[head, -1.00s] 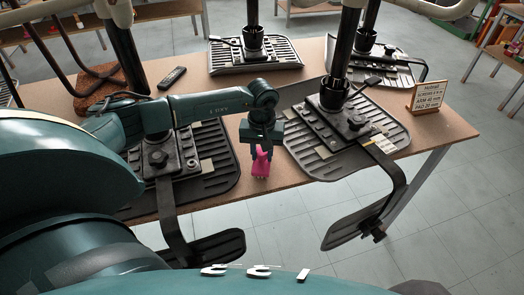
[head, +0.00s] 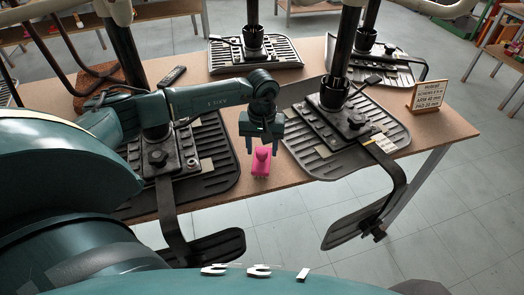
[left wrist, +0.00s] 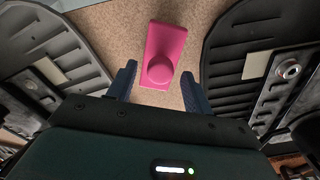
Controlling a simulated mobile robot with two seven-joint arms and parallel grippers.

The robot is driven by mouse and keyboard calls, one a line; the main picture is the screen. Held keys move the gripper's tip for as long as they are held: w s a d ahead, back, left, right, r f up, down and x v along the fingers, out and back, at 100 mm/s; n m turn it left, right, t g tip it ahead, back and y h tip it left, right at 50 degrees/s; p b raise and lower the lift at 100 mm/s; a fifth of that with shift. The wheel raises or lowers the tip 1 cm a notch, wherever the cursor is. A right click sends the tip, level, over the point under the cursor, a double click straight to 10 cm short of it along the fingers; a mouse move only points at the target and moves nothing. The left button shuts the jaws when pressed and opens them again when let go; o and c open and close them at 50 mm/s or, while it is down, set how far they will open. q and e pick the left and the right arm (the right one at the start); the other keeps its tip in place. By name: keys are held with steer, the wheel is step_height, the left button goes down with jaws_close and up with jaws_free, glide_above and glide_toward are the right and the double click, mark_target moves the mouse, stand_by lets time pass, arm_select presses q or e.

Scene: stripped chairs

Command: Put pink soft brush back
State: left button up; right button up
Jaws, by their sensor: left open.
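The pink soft brush (head: 261,161) rests on the brown table top (head: 215,200) near its front edge, between two black chair bases. It has a flat block with a round knob on top, seen from above in the left wrist view (left wrist: 160,68). My left gripper (head: 263,150) is open, above and behind the brush, its fingers apart from it. In the left wrist view its two fingers (left wrist: 161,86) stand on either side of the knob end with gaps. My right gripper is not in view.
A black chair base (head: 215,180) lies to the left and another (head: 310,160) to the right, with dark posts rising from them. A small sign (head: 428,97) stands at the right. Bare table surrounds the brush.

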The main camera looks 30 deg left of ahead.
mark_target(262, 151)
arm_select(q)
step_height(262, 151, up, 10)
steer(key=b, duration=0.1)
steer(key=s+d+f+n+g+h, duration=0.1)
steer(key=s+d+f+n+h, duration=0.2)
steer(key=d, duration=0.5)
steer(key=s+d+f+h, duration=0.2)
steer(key=s+d+h, duration=0.15)
steer(key=d, duration=0.55)
steer(key=s+d+r+n+t+h, duration=0.1)
steer(key=s+d+r+n+h, duration=0.15)
steer(key=d+n+h, duration=0.4)
steer(key=s+d+r+n+t+h, duration=0.1)
steer(key=s+d+r+n+h, duration=0.15)
steer(key=d+n+h, duration=0.35)
steer(key=a+f+m+t+y, duration=0.5)
steer(key=m+t+y, duration=0.15)
steer(key=m, duration=0.95)
steer(key=a+f+m+t+y, duration=0.55)
steer(key=m+t, duration=0.25)
steer(key=m, duration=0.8)
steer(key=s+a+f+n+g+y, duration=0.2)
steer(key=s+f+n+g+y, duration=0.1)
steer(key=s+f+n, duration=0.4)
steer(key=shift+s+n+g, duration=0.3)
steer(key=shift+n+g, duration=0.15)
steer(key=shift+g, duration=0.3)
